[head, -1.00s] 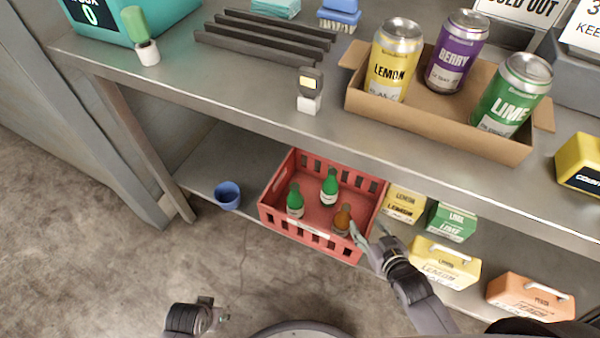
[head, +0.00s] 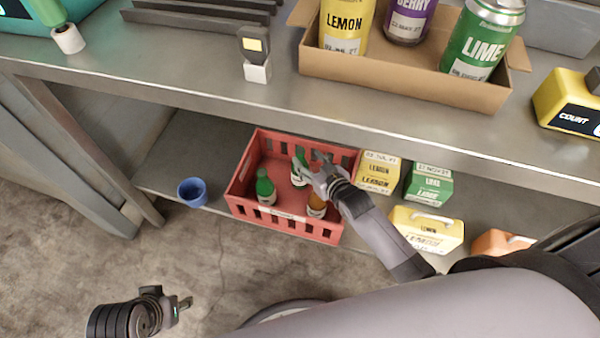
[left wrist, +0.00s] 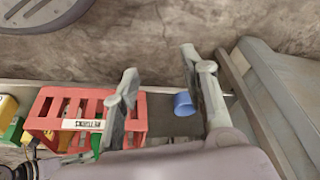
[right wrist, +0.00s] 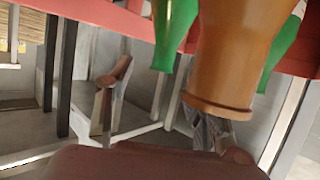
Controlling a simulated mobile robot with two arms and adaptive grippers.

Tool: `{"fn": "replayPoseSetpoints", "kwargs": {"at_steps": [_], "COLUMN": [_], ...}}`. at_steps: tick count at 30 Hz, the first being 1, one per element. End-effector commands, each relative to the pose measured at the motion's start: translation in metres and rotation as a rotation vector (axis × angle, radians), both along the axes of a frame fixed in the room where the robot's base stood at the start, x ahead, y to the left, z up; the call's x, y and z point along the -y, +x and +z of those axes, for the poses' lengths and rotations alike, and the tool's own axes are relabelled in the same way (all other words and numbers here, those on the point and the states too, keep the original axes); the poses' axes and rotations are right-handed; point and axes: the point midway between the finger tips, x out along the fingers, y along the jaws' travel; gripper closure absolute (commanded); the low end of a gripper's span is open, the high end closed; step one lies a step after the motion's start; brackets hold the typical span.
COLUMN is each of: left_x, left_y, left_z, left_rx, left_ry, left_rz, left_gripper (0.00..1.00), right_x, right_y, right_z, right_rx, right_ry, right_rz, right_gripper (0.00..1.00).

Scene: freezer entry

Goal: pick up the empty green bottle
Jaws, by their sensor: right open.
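Two green bottles stand in the red crate (head: 238,208) on the lower shelf, one at the left (head: 265,187) and one further back (head: 299,163), partly hidden by my right gripper. A brown-orange bottle (head: 316,204) stands at the front right of the crate. My right gripper (head: 314,168) is open over the crate, close to the back green bottle. In the right wrist view the brown bottle (right wrist: 240,60) looms close, with a green bottle (right wrist: 175,32) seen between the fingers. My left gripper (head: 180,306) is open and empty, away from the crate (left wrist: 45,122).
A blue cup (head: 192,192) stands left of the crate. Lemon (head: 378,172) and lime (head: 428,184) boxes stand to its right. The steel counter (head: 170,80) overhangs the shelf and carries a cardboard tray (head: 400,82) of cans.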

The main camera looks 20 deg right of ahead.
Motion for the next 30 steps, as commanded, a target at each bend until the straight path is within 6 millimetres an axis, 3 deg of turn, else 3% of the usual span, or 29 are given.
{"fn": "replayPoseSetpoints", "kwargs": {"at_steps": [8,15,23,30], "left_x": [-0.001,-0.001,-0.001,-0.001], "left_y": [-0.008,-0.007,-0.007,-0.007], "left_z": [0.020,0.004,0.005,0.005], "left_rx": [0.016,0.011,0.011,0.011], "left_ry": [-0.001,0.000,0.000,0.000], "left_rz": [0.001,0.001,0.001,0.001], "left_gripper": [0.60,0.60,0.60,0.60], "right_x": [-0.006,-0.014,-0.014,-0.014], "right_y": [0.020,0.048,0.050,0.050], "right_z": [-0.008,-0.019,-0.019,-0.019], "right_rx": [0.001,0.000,-0.001,-0.001], "right_ry": [0.000,-0.001,-0.001,0.000], "right_rz": [0.000,0.000,0.000,0.000], "right_gripper": [0.51,0.51,0.51,0.67]}}
